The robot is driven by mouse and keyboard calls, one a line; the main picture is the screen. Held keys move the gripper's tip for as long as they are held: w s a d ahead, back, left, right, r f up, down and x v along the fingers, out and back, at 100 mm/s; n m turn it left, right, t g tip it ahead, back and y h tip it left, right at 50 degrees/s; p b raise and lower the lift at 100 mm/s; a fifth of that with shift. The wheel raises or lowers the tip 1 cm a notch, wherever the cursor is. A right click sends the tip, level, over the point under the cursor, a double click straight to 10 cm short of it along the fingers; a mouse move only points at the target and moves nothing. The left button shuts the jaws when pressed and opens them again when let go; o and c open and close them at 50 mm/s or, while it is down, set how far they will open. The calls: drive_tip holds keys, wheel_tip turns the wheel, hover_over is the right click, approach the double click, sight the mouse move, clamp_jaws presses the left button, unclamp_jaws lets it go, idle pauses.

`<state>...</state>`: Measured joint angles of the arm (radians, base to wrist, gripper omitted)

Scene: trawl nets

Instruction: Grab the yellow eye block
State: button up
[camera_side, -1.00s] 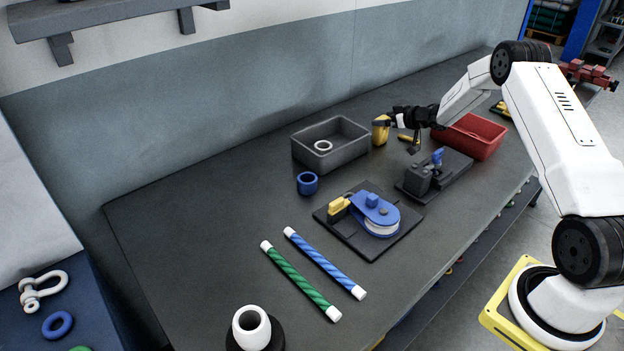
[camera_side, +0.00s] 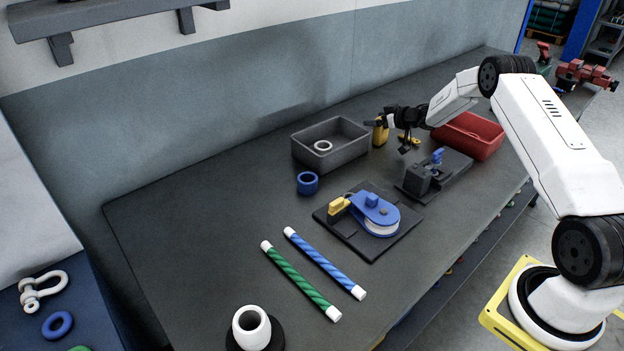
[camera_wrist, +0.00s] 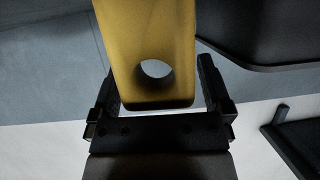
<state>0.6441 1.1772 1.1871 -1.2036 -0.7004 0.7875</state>
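The yellow eye block (camera_side: 380,137) stands upright on the bench just right of the grey bin. My gripper (camera_side: 389,136) is beside it, fingers spread, with one finger near the block's top. In the wrist view the yellow eye block (camera_wrist: 150,35) fills the upper middle, its round hole showing near the end closest to me. The open fingers of my gripper (camera_wrist: 158,75) lie on either side of it, with a narrow gap at the right. I cannot tell whether the left finger touches it.
A grey bin (camera_side: 302,155) holding a white ring stands left of the block. A red bin (camera_side: 484,148) and a small yellow part (camera_side: 411,140) are to the right. A black fixture (camera_side: 418,180) and a blue pulley (camera_side: 375,208) on a plate are in front.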

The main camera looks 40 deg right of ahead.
drive_tip(key=c, duration=1.2)
drive_tip(key=shift+c, duration=0.2)
drive_tip(key=shift+r, duration=0.15)
drive_tip(key=s+a+r, duration=0.2)
drive_tip(key=s+r, duration=0.4)
drive_tip(key=s+a+r, duration=0.3)
drive_tip(key=s+r, duration=0.3)
drive_tip(key=shift+s+a+r, duration=0.35)
drive_tip(key=shift+s, duration=0.05)
